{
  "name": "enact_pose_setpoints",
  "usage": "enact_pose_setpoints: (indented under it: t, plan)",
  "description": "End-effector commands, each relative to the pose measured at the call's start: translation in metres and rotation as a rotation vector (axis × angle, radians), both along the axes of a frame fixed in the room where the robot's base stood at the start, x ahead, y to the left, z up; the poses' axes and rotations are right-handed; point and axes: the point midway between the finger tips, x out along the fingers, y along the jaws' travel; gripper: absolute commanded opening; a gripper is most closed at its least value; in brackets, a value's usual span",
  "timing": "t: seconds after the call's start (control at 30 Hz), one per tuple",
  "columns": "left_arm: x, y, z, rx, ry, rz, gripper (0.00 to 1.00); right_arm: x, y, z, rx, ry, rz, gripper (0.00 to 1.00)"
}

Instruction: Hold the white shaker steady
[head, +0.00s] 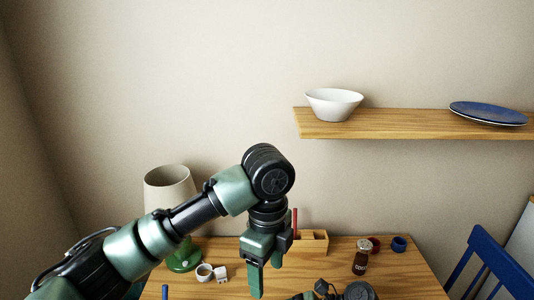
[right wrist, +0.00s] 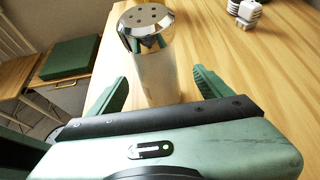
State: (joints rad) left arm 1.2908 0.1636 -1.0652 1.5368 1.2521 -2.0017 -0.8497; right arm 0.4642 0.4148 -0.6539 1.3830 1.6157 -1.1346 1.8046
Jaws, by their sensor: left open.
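The white shaker (right wrist: 156,78) has a shiny metal cap with holes. In the right wrist view it stands upright on the wooden table. My right gripper (right wrist: 160,92) is open, with one green finger on each side of the shaker. A gap shows between each finger and the shaker; its lower part is hidden behind the gripper body. My left gripper (head: 267,266) is open and empty in the head view, pointing down over the table. I cannot make out the white shaker in the head view.
A green-based lamp (head: 183,260), white cup (head: 204,272), wooden organizer (head: 313,242), brown jar (head: 361,258) and blue cup (head: 399,244) stand on the table. A shelf (head: 400,124) hangs above with a white bowl (head: 333,104) and blue plate (head: 488,113). A blue chair (head: 492,262) stands right.

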Motion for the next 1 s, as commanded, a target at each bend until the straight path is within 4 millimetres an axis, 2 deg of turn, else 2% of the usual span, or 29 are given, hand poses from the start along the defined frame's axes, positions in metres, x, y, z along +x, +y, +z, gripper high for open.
enact_pose_setpoints:
  t: [0.37, 1.0]
  plan:
    - [0.000, 0.000, 0.002, 0.000, 0.000, 0.000, 0.64, 0.000, -0.002, 0.002, 0.000, 0.000, -0.001, 0.80]
    - [0.000, 0.000, 0.042, 0.000, 0.000, 0.000, 0.64, 0.000, -0.057, 0.034, 0.000, 0.001, -0.003, 0.80]
